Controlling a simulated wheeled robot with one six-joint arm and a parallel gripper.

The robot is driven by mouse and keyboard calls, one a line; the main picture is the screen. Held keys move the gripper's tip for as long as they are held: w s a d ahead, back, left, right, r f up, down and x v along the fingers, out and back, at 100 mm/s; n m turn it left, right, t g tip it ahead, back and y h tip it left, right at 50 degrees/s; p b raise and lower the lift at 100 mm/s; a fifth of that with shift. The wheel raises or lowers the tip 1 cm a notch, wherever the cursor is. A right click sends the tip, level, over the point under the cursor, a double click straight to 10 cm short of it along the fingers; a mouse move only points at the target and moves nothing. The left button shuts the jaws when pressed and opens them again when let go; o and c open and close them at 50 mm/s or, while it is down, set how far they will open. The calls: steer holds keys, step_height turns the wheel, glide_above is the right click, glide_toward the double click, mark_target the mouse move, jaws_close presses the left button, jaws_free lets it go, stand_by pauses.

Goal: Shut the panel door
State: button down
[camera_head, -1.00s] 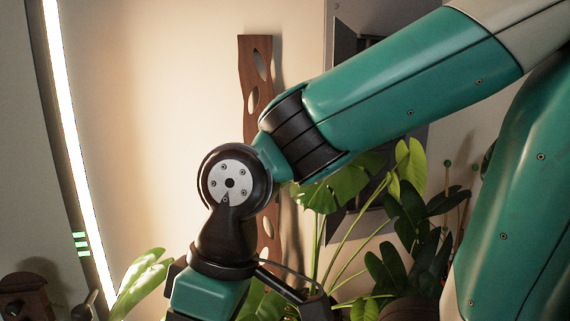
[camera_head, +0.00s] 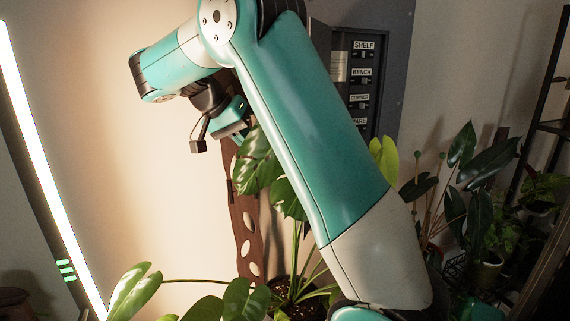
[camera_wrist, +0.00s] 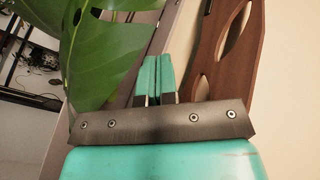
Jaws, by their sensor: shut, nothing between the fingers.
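The wall panel (camera_head: 397,60) is dark grey and stands behind my arm in the head view. Its inside shows a column of labelled switches, among them SHELF, BENCH and CORNER, so it is open. A dark upright strip (camera_head: 321,38) at its left side looks like the door seen nearly edge-on; my arm hides most of it. My gripper (camera_wrist: 158,62) shows in the wrist view with its teal fingers together and nothing between them. It is left of the panel in the head view, where its fingertips are not clear. I cannot tell whether it touches the door.
A brown wooden board with oval holes (camera_wrist: 222,48) is close right of my fingers in the wrist view. A large green leaf (camera_wrist: 105,45) is close on the left. Potted plants (camera_head: 285,298) stand below, and a dark shelf rack (camera_head: 545,130) is at the right.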

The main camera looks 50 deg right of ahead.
steer(key=s+d+f, duration=0.6)
steer(key=f, duration=0.1)
steer(key=shift+d+f, duration=0.35)
